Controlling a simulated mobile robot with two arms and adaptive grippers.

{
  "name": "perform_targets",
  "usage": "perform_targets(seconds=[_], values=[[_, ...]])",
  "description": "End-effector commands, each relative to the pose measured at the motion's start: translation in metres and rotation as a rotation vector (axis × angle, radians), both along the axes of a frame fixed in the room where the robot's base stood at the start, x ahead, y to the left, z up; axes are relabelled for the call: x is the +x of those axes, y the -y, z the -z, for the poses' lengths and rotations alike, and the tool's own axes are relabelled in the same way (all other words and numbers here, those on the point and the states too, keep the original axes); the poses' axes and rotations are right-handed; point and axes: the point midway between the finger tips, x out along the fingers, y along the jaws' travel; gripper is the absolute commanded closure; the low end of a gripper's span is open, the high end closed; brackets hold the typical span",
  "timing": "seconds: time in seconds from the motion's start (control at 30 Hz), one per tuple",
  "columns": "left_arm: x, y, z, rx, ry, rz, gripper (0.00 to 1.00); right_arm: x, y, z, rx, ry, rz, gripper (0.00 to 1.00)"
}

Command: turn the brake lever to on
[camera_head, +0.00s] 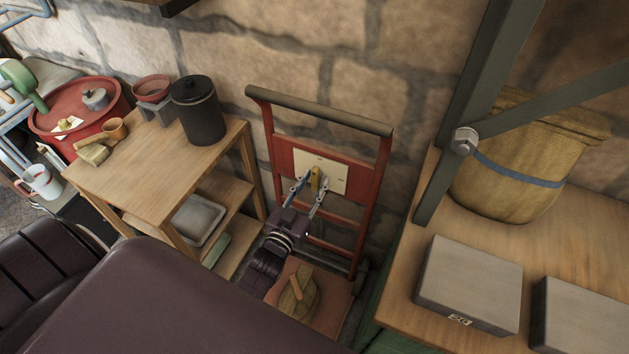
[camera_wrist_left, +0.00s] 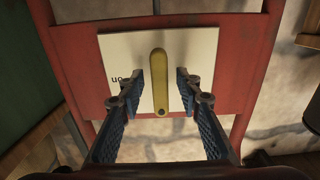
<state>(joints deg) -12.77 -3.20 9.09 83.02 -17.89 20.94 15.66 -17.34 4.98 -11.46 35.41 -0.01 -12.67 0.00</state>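The brake lever (camera_head: 315,180) is a yellow bar on a cream plate (camera_head: 333,173) fixed to a red frame. In the left wrist view the lever (camera_wrist_left: 159,80) stands nearly straight along the picture, with a small round mark at its lower end. An upside-down "on" label shows at the left of the plate (camera_wrist_left: 200,50) there. My left gripper (camera_wrist_left: 160,90) is open, one finger on each side of the lever, with a visible gap on both sides. In the head view the gripper (camera_head: 307,190) is in front of the plate. My right gripper is not in view.
The red frame (camera_head: 375,185) has a dark top bar (camera_head: 320,110) above the plate. A wooden shelf table (camera_head: 150,165) with a black canister (camera_head: 198,110) stands left. A workbench (camera_head: 405,310) with grey boxes and a basket (camera_head: 515,175) stands right. A stone wall is behind.

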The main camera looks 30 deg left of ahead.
Motion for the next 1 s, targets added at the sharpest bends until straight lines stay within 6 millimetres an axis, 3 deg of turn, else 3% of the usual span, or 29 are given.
perform_targets(seconds=[0.33,0.6,1.0], values=[[0.004,0.0,0.0,0.0,0.0,0.0,0.69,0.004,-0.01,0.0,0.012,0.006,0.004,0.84],[0.004,0.0,0.0,0.0,-0.001,0.0,0.99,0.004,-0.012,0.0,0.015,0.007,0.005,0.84],[0.004,-0.001,0.0,0.042,-0.003,-0.001,1.0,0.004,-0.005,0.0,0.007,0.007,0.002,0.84]])
